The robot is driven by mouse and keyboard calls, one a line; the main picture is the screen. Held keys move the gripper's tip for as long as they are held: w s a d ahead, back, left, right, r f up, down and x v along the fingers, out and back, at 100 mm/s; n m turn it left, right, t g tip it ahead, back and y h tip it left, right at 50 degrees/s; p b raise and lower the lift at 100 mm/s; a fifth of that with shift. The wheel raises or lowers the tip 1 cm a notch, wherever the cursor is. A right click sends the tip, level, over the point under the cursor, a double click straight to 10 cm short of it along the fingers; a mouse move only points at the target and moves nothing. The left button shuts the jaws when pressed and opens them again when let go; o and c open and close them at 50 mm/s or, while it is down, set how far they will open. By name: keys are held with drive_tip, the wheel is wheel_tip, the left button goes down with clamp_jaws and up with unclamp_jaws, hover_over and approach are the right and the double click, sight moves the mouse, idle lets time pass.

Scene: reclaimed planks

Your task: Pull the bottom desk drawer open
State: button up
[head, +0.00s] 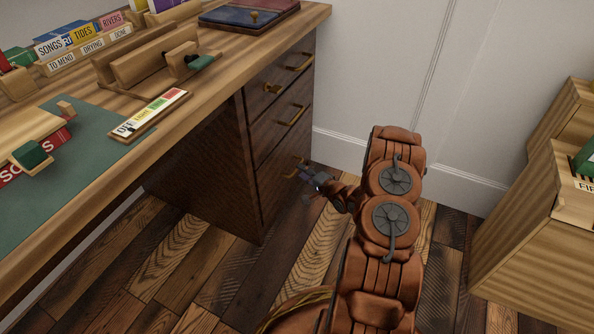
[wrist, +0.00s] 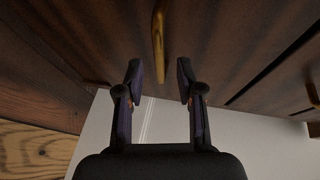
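The bottom drawer (head: 283,188) of the wooden desk is dark wood and looks flush with the desk front. Its brass handle (head: 296,168) is partly hidden by my gripper (head: 313,181), which is low in front of it. In the wrist view my gripper (wrist: 158,82) is open, with its two dark fingers apart and nothing held. A brass handle (wrist: 158,35) is ahead, in line with the gap between the fingertips. Its near end reaches about level with the tips in the picture; I cannot tell whether they touch.
The middle drawer (head: 272,138) and top drawer (head: 264,95) above look shut, each with a brass handle. Another brass handle (wrist: 313,96) is at the wrist view's right edge. A wooden cabinet (head: 535,225) stands at right. Plank floor (head: 285,270) is bare before the desk.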

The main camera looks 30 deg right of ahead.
drive_tip(key=b+x, duration=0.1)
drive_tip(key=x, duration=0.3)
drive_tip(key=shift+w, duration=0.2)
clamp_jaws()
idle(0.6)
